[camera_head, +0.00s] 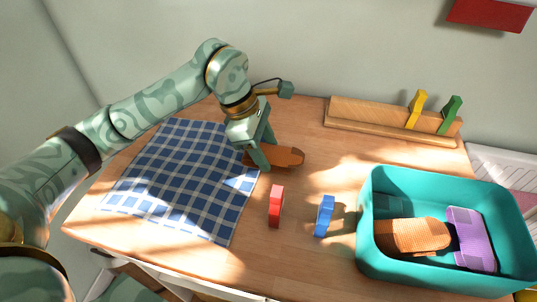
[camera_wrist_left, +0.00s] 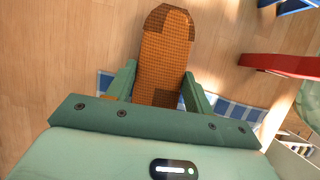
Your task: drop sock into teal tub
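An orange-brown sock (camera_head: 288,157) lies at the right edge of the checked cloth, pointing right. My left gripper (camera_head: 262,150) is down over its left part. In the left wrist view the sock (camera_wrist_left: 164,55) runs between the two fingers (camera_wrist_left: 160,70), with a finger close along each side. I cannot tell whether they press on it. The teal tub (camera_head: 440,283) stands at the front right of the table. Inside it lie another orange sock-like item (camera_head: 405,235) and a purple item (camera_head: 470,240). My right gripper is not in view.
A blue-and-white checked cloth (camera_head: 185,175) covers the left of the table. A red block (camera_head: 276,205) and a blue block (camera_head: 325,215) stand between sock and tub. At the back, a wooden rack (camera_head: 365,118) holds a yellow peg (camera_head: 416,108) and a green peg (camera_head: 450,115).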

